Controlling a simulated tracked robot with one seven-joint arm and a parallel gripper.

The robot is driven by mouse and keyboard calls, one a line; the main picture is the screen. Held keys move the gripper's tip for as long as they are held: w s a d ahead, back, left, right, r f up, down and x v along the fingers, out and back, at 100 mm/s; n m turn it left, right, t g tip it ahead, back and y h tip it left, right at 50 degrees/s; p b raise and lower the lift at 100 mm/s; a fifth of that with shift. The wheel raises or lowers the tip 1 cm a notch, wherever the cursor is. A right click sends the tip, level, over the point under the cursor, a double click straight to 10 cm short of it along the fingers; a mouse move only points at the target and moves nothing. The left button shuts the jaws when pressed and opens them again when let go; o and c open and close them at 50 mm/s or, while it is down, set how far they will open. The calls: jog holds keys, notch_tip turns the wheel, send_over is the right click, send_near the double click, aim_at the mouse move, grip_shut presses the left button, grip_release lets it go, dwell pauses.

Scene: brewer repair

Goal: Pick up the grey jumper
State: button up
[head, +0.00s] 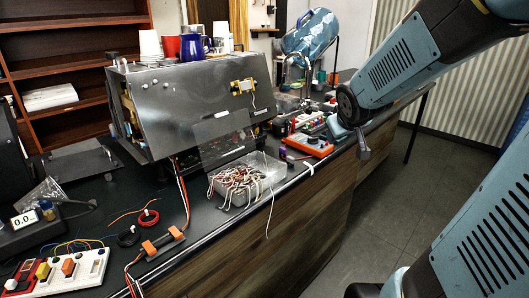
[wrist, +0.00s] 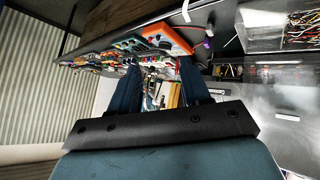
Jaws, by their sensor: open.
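I cannot single out a grey jumper in either view. A clear open box (head: 268,178) on the bench holds a tangle of white, red and dark wires; whether a grey one is among them is too small to tell. The box also shows at the upper right of the wrist view (wrist: 270,45). My gripper (wrist: 160,88) is open, its two dark fingers apart with nothing seen between them. In the head view the arm's end (head: 360,140) hangs near the bench's front edge, to the right of the box and apart from it.
The grey brewer housing (head: 195,100) with a tilted panel stands behind the box, with cups and a blue mug (head: 194,46) on top. Red-orange devices (head: 310,145) lie right of the box. Floor at right is clear.

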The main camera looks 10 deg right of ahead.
jog(key=w+d+f+n+t+y, duration=0.1)
jog(key=w+d+f+n+t, duration=0.1)
jog(key=w+f, duration=0.4)
jog(key=n+t+y, duration=0.2)
jog(key=n+y, duration=0.1)
jog(key=y, duration=0.3)
send_near(298, 168)
jog(key=w+d+r, duration=0.3)
jog(key=w+d, duration=0.1)
notch_tip(298, 168, down, 4)
jog(key=s+a+t+y, duration=0.1)
jog(key=a+y, duration=0.1)
jog(key=y, duration=0.4)
jog(key=x, duration=0.7)
jog(key=shift+w+a+r, duration=0.15)
jog(key=shift+a+r, duration=0.05)
jog(key=shift+a, duration=0.1)
jog(key=shift+a+r+x, duration=0.1)
jog(key=shift+r+x, duration=0.05)
jog(key=shift+x, duration=1.15)
jog(key=shift+a+r+x, duration=0.15)
jog(key=shift+r+x, duration=0.05)
jog(key=shift+x, duration=1.1)
grip_shut()
